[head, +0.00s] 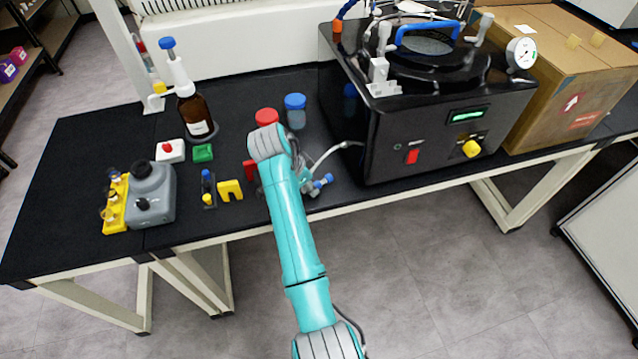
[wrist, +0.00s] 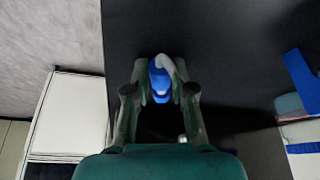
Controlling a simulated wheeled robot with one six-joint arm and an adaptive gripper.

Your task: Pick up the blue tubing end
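The blue tubing end (wrist: 160,82) shows in the wrist view between the two fingers of my gripper (wrist: 160,88). A pale grey tube (wrist: 168,63) bends away from its top. In the head view my gripper (head: 308,184) is low near the bench's front edge, partly hidden by my arm. A blue part (head: 325,181) shows beside it, and a white tube (head: 335,149) runs from there to the black freeze dryer (head: 415,125). Contact with the fingers cannot be told.
The black bench (head: 75,150) holds a red-capped jar (head: 267,117), a blue-capped jar (head: 296,112), a brown bottle (head: 197,115), a grey container (head: 152,195) and a yellow rack (head: 115,205). A cardboard box (head: 570,75) stands right of the dryer.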

